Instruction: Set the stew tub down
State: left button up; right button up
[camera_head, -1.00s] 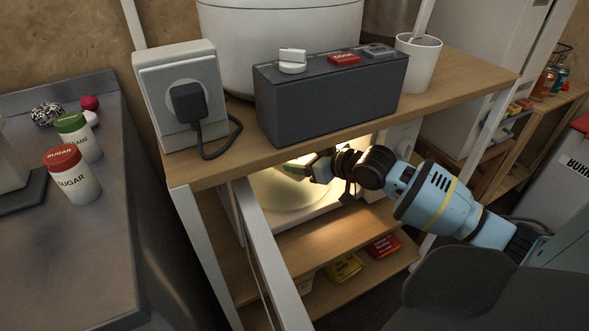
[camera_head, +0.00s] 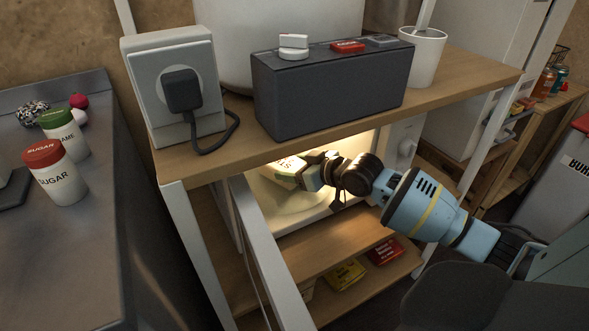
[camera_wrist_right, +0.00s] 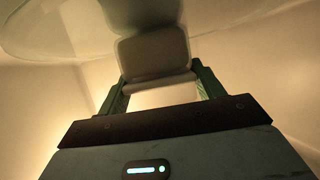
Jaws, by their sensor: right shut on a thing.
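The stew tub (camera_head: 284,174), pale with a printed lid, is inside a lit white microwave (camera_head: 323,212) under the wooden top. The shelf edge hides part of the tub. My right gripper (camera_head: 308,172) reaches in from the right and is shut on the tub's near side. In the right wrist view, a pale, translucent part of the tub (camera_wrist_right: 152,55) sits between the green fingers of the right gripper (camera_wrist_right: 160,88). The tub is over the round turntable (camera_head: 287,199); I cannot tell whether they touch. My left gripper is not in view.
The wooden top (camera_head: 440,89) is close above my right arm and holds a dark grey box (camera_head: 330,95), a white cup (camera_head: 425,58) and a plugged socket block (camera_head: 172,85). Metal counter at left (camera_head: 85,240).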

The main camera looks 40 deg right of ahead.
jog(key=o, duration=1)
jog(key=shift+c, duration=0.2)
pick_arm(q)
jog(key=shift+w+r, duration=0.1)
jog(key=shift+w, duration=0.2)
pick_arm(e)
jog(key=o, duration=0.3)
jog(key=shift+s+d+r, duration=0.1)
jog(key=shift+s+r, duration=0.15)
jog(key=shift+s, duration=0.25)
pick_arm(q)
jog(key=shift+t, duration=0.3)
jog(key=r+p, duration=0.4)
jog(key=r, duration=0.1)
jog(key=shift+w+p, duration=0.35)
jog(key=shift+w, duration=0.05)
pick_arm(e)
jog(key=v, duration=1.1)
